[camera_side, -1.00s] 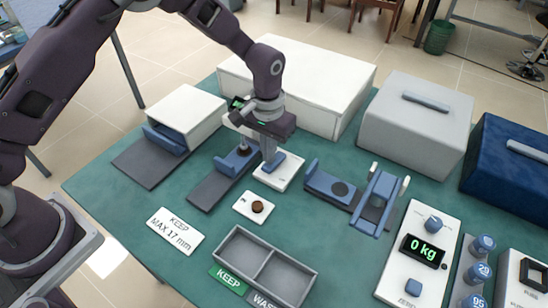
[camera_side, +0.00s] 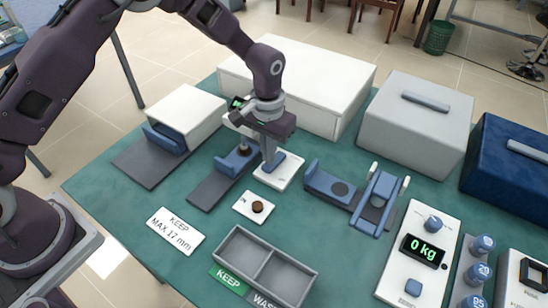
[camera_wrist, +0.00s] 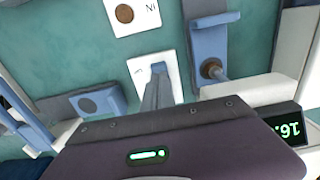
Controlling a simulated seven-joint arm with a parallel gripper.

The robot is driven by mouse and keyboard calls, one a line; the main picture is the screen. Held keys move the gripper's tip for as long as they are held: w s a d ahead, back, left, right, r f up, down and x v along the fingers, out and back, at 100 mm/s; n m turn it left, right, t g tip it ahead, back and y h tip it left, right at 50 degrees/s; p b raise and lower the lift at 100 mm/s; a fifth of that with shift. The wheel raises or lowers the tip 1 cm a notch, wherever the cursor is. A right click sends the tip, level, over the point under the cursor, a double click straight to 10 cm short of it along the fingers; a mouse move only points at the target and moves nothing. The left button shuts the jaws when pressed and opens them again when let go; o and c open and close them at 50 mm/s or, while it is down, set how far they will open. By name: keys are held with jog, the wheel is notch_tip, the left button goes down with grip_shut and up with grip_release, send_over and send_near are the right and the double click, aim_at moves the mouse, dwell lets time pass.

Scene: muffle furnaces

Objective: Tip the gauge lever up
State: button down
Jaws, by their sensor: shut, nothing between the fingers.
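A white plate (camera_side: 287,178) with a short blue lever (camera_side: 279,160) stands on the green table, beside the blue gauge (camera_side: 240,158) that has a brown disc in it. In the wrist view the lever (camera_wrist: 158,68) shows on its white plate (camera_wrist: 168,62). My gripper (camera_side: 268,160) is shut and empty, pointing down with its fingertips right at the lever. In the wrist view the fingers (camera_wrist: 156,82) overlap the lever's near end, so I cannot tell whether they touch it. A green-digit display (camera_wrist: 286,128) beside the gauge reads about 16, partly cut off.
A white plate with a brown disc (camera_side: 257,207) lies in front. A two-part grey tray (camera_side: 240,236), a KEEP MAX 17 mm card (camera_side: 175,231) and a blue fixture (camera_side: 375,205) stand around. A long white box (camera_side: 318,85) is close behind my gripper.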

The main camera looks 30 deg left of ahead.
jog(key=shift+f, duration=0.95)
dwell(0.6)
jog(key=shift+r, duration=3.55)
